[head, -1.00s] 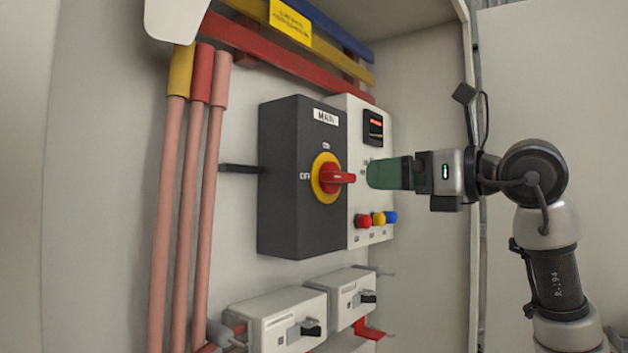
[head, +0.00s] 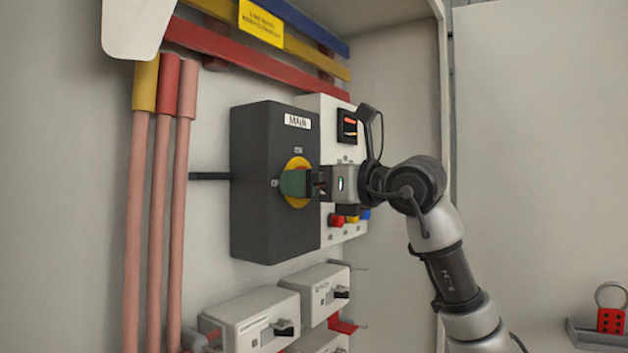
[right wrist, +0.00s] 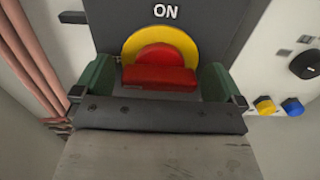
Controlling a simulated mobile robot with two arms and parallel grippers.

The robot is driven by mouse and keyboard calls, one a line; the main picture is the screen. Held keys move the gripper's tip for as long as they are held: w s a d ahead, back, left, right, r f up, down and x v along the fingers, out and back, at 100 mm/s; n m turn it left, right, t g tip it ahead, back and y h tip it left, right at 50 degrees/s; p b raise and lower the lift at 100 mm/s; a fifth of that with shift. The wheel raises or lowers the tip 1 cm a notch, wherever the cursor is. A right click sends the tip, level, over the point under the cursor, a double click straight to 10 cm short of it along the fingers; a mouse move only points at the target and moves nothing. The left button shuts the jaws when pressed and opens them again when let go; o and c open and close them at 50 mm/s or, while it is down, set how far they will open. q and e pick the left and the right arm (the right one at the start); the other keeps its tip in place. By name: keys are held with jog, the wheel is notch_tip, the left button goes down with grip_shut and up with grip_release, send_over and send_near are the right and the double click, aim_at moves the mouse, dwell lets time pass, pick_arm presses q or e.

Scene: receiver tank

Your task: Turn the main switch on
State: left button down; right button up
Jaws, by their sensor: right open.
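The main switch is a dark grey box (head: 268,228) labelled MAIN, with a yellow disc (head: 298,161) and a red handle hidden behind my gripper in the head view. In the right wrist view the red handle (right wrist: 160,78) lies crosswise in front of the yellow disc (right wrist: 160,38), below the ON mark (right wrist: 165,11). My right gripper (head: 290,183) is at the disc. Its green fingers stand open on either side of the handle, with gaps visible (right wrist: 160,88). My left gripper is not in view.
A white panel with a small display (head: 347,126) and coloured buttons (head: 338,220) stands right of the switch box. Two white breaker units (head: 255,318) sit below. Pink cables (head: 157,220) run down the left. A red padlock (head: 610,318) lies at the lower right.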

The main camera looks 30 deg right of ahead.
jog(key=c, duration=0.9)
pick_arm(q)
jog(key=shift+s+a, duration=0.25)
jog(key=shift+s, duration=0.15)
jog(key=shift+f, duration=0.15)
pick_arm(e)
jog(key=m+b, duration=0.1)
jog(key=m, duration=0.3)
jog(key=shift+f+m, duration=0.1)
jog(key=shift+m, duration=0.3)
jog(key=m+b, duration=0.1)
jog(key=m, duration=0.3)
jog(key=shift+m, duration=0.3)
jog(key=m+b, duration=0.1)
jog(key=m, duration=0.3)
jog(key=shift+m+b, duration=0.3)
jog(key=shift+b, duration=0.05)
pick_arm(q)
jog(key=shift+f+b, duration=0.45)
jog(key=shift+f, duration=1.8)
pick_arm(e)
jog(key=shift+m, duration=1.9)
